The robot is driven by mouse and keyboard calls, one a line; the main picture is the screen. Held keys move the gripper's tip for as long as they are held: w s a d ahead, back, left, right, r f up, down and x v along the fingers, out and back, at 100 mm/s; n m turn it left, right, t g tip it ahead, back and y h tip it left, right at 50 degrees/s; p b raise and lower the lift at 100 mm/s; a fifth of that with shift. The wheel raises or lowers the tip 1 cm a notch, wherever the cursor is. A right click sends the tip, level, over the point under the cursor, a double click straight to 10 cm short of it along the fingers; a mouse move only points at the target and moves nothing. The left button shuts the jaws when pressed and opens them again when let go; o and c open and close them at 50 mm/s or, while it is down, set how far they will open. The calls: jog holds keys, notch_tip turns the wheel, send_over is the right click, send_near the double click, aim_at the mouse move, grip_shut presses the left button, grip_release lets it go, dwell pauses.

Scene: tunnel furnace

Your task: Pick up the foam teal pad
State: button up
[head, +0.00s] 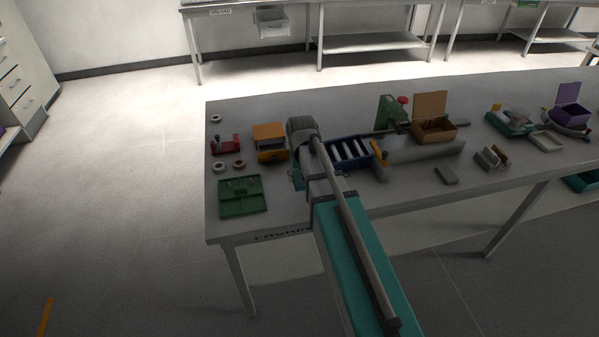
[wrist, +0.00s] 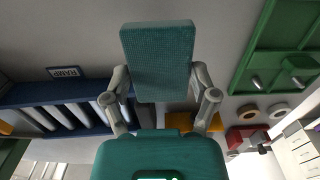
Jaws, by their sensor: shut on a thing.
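The foam teal pad (wrist: 157,58) is a flat, textured teal block in the wrist view. My gripper (wrist: 160,80) is shut on it, with one grey finger at each side of the pad. The pad stands out past the fingers, and the grey table top shows behind it. In the head view my arm hides most of the gripper, and only a little teal shows left of the arm above the table; I cannot tell if that is pad or gripper.
A green compartment tray (head: 242,208) lies at the table's left front. An orange box (head: 270,142) and a red fixture (head: 225,146) stand behind it. The blue roller conveyor (head: 352,152) is right of my arm. Further right is an open brown box (head: 434,131).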

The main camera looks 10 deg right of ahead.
aim_at(303, 185)
jog(key=s+r+p, duration=0.1)
jog(key=r, duration=0.1)
jog(key=s+r+p, duration=0.1)
jog(key=s+p, duration=0.1)
jog(key=shift+r, duration=0.35)
jog(key=s+r+p, duration=0.3)
jog(key=s, duration=0.5)
jog(key=shift+s, duration=0.15)
